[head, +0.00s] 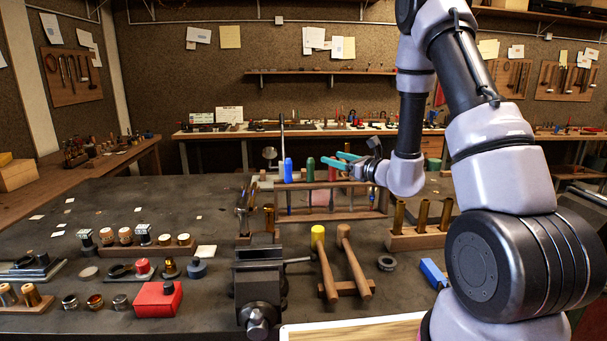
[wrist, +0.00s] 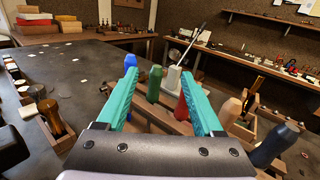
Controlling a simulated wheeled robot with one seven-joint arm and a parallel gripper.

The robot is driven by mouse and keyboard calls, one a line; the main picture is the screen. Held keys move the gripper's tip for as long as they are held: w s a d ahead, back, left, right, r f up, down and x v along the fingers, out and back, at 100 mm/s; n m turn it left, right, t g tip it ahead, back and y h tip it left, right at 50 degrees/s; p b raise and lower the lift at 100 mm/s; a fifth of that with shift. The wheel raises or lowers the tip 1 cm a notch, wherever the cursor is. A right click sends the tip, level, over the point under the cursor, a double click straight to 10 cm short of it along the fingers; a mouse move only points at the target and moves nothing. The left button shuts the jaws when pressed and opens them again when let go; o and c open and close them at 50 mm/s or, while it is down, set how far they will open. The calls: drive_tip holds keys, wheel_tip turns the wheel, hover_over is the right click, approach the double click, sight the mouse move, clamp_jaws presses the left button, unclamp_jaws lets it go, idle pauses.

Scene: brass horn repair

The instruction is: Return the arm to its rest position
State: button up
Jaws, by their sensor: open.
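My gripper (head: 343,161) is at the end of my arm, above the right part of the wooden tool rack (head: 353,213) at the back of the dark bench. Its two teal fingers also show in the wrist view (wrist: 168,92), spread apart with nothing held between them. Beyond and below the fingers stand a green handle (wrist: 155,83), a red handle (wrist: 181,108) and a blue handle (wrist: 128,64) in the rack. In the head view the blue handle (head: 288,170) and the green handle (head: 310,169) stand just left of the fingers.
A vise (head: 259,283) stands at the front middle. Two mallets (head: 324,265) lean right of it. Brass tubes (head: 421,215) stand in a block on the right. Several small parts and a red box (head: 157,300) occupy the left. The bench's back left is mostly clear.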

drive_tip(key=s+a+r+n+g+y, duration=0.4)
drive_tip(key=s+a+r+n+g, duration=0.4)
drive_tip(key=s+r, duration=0.25)
drive_tip(key=s+r+n+g+h, duration=0.2)
drive_tip(key=s+r+n+g, duration=0.15)
drive_tip(key=s+n, duration=0.55)
drive_tip(key=s+d+r+n+t+h, duration=0.4)
drive_tip(key=s+d+n+h, duration=0.2)
drive_tip(key=s+d+h, duration=0.4)
drive_tip(key=s+d, duration=0.1)
drive_tip(key=d, duration=0.3)
drive_tip(key=shift+s+d+r+n+h, duration=0.15)
drive_tip(key=shift+s+d+n+h, duration=0.1)
drive_tip(key=shift+s+n+h, duration=0.15)
